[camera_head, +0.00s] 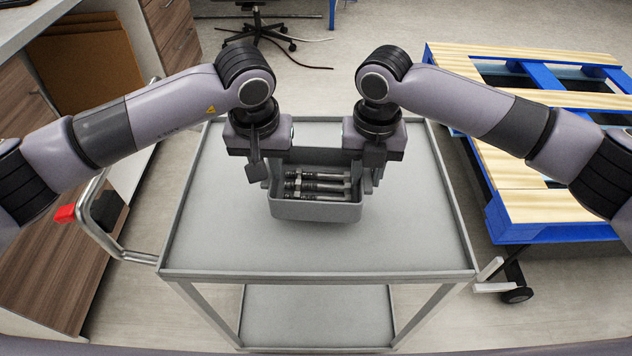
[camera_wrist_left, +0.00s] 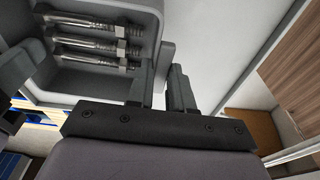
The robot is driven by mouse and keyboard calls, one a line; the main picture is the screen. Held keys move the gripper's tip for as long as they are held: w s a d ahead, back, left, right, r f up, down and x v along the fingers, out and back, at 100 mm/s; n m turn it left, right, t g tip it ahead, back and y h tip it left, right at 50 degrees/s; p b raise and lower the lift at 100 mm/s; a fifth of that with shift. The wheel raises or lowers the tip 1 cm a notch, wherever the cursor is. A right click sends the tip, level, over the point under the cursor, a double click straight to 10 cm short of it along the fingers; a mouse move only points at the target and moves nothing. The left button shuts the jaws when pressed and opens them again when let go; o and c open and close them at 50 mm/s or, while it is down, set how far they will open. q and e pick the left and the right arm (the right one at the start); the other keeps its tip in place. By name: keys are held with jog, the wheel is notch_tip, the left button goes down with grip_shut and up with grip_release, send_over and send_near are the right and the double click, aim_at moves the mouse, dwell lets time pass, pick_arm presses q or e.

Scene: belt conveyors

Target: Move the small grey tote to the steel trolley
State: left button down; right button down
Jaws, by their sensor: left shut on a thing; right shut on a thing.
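The small grey tote (camera_head: 315,211) is over the top deck of the steel trolley (camera_head: 230,245), towards its far half. It looks level; I cannot tell whether its base touches the deck. Several dark metal rods or bolts lie inside it. My left gripper (camera_head: 258,172) is shut on its left end, and my right gripper (camera_head: 372,176) is shut on its right end, partly hidden by the wrist. In the left wrist view the tote (camera_wrist_left: 95,85) fills the upper left, and the left fingers (camera_wrist_left: 166,88) are at its end wall.
The trolley deck is otherwise bare and has a low raised rim; a lower shelf (camera_head: 315,315) shows beneath. A blue pallet frame with wooden slats (camera_head: 520,205) stands close on the right.

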pick_arm(q)
jog(key=shift+a+f, duration=0.1)
jog(key=shift+f, duration=0.1)
pick_arm(e)
jog(key=shift+f, duration=0.2)
